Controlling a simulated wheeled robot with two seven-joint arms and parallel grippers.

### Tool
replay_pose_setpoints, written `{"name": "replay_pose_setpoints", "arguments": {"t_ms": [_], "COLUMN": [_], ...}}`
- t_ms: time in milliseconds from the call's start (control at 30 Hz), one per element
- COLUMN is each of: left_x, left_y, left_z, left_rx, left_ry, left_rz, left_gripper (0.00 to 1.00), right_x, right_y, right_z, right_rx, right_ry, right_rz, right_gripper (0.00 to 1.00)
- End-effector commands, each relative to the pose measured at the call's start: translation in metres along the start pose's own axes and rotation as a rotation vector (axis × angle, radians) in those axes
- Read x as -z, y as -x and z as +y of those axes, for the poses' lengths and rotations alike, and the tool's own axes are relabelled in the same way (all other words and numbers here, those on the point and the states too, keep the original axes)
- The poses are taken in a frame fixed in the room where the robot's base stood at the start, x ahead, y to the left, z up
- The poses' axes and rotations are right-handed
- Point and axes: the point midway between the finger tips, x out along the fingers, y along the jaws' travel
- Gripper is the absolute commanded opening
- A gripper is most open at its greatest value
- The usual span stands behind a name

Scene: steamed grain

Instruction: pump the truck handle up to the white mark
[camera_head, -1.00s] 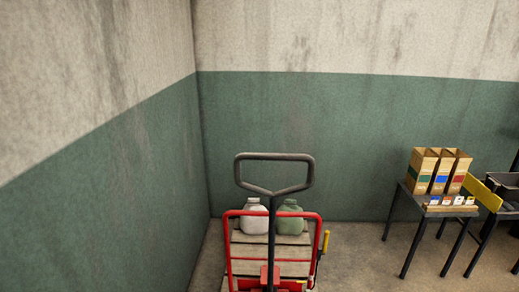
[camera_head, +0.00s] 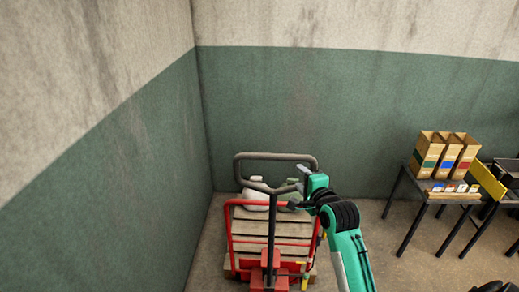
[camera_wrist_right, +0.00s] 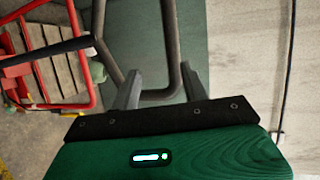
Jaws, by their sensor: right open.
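The truck handle (camera_head: 275,156) is a dark grey tube loop on an upright shaft, standing in front of the red truck frame (camera_head: 230,235). In the right wrist view the handle loop (camera_wrist_right: 169,35) crosses the space in front of the jaws. My right gripper (camera_head: 290,194) is at the right side of the loop, near its lower corner. Its two fingers (camera_wrist_right: 160,80) are apart, with the tube close to or between them; contact cannot be told. I cannot make out a white mark. My left gripper is out of view.
A white jug (camera_head: 254,190) and a mostly hidden green jug stand on the truck's wooden pallet (camera_head: 285,228). Walls close in behind and left. A dark table (camera_head: 405,178) with card boxes (camera_head: 447,152) stands right, with open floor between.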

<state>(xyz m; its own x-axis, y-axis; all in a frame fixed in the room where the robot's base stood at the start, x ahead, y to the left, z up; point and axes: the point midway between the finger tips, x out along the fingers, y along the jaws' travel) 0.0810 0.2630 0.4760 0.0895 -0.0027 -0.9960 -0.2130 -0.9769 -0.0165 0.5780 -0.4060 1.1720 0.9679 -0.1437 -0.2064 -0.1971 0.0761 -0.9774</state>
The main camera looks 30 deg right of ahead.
Motion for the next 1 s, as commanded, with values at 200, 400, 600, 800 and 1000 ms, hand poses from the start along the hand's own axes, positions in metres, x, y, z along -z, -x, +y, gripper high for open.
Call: {"name": "replay_pose_setpoints", "arguments": {"t_ms": [200, 400, 600, 800, 1000], "left_x": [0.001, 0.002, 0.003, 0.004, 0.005], "left_y": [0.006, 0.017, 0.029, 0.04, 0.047], "left_z": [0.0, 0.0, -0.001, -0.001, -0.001], "left_rx": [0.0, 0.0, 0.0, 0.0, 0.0], "left_ry": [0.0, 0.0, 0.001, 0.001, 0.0], "left_rz": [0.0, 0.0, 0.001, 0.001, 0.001], "left_gripper": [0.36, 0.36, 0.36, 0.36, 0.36], "right_x": [0.001, 0.001, 0.001, 0.001, 0.001], "right_y": [0.001, -0.028, -0.064, -0.096, -0.119], "right_z": [-0.02, -0.022, -0.023, -0.023, -0.022], "right_rx": [0.026, 0.024, 0.025, 0.025, 0.025], "right_ry": [-0.035, -0.032, -0.03, -0.03, -0.031], "right_rz": [0.001, 0.001, 0.001, 0.001, 0.001], "right_gripper": [0.45, 0.45, 0.45, 0.45, 0.45]}}
